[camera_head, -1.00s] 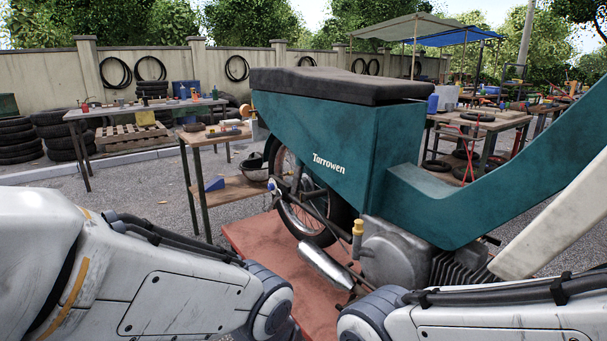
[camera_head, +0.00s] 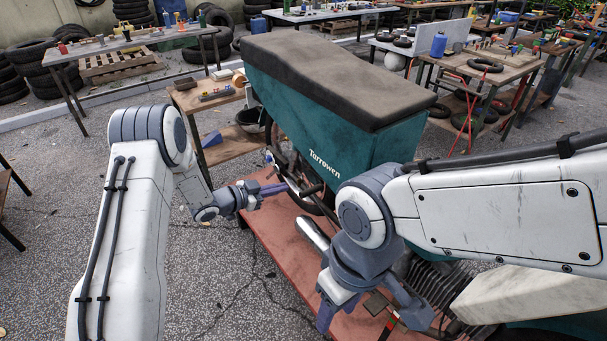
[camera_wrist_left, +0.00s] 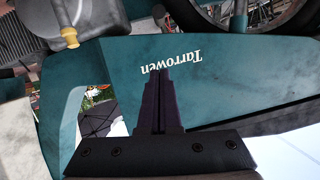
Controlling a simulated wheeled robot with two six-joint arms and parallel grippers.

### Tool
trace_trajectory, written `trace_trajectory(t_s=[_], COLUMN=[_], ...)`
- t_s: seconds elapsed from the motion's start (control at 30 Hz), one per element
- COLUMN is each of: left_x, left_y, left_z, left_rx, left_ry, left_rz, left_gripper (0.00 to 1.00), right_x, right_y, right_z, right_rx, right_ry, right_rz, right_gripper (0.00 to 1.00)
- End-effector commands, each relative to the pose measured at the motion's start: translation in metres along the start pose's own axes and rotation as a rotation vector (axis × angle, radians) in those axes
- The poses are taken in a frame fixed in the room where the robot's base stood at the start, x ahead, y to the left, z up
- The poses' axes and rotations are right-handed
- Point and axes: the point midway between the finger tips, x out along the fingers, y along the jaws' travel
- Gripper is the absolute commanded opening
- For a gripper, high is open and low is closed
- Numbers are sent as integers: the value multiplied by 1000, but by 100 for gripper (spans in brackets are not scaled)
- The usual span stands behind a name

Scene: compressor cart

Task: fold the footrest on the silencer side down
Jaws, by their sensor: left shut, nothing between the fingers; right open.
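The teal Tarrowen motorcycle (camera_head: 290,115) stands on a red platform (camera_head: 272,232). Its chrome silencer (camera_head: 311,232) shows low on the near side, partly behind my right arm. My left gripper (camera_head: 284,187) is shut and empty, pointing right beside the rear of the motorcycle. In the left wrist view its closed fingers (camera_wrist_left: 160,75) lie in front of the upside-down teal panel (camera_wrist_left: 220,70). My right gripper (camera_head: 368,316) is open, low in front of the engine. A small dark plate (camera_head: 377,302) shows between its fingers; I cannot tell whether this is the footrest.
A small wooden table (camera_head: 214,103) stands behind the rear wheel. A long workbench (camera_head: 135,42) is at back left, and another wooden bench (camera_head: 490,72) at back right. The grey ground between my left arm and the platform is clear.

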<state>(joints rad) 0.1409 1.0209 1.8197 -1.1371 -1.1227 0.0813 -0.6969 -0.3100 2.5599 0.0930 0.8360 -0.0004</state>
Motion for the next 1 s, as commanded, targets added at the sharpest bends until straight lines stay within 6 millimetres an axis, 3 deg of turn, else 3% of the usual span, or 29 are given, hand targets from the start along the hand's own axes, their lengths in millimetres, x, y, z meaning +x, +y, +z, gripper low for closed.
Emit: trace_trajectory(t_s=[0.23,0.6,0.8,1.0], left_x=[26,106,111,113], left_y=[2,4,3,2], left_z=[0,-1,28,38], left_rx=[2,4,1,2], left_ry=[2,2,-1,0], left_rz=[4,6,3,3], left_gripper=[0,0,0,0], right_x=[-1,-8,-10,-10], right_y=[0,-1,-1,-1], right_z=[0,0,0,0], right_rx=[0,0,0,0], right_ry=[-1,0,0,0], right_rz=[0,0,0,0], right_gripper=[50,50,50,50])
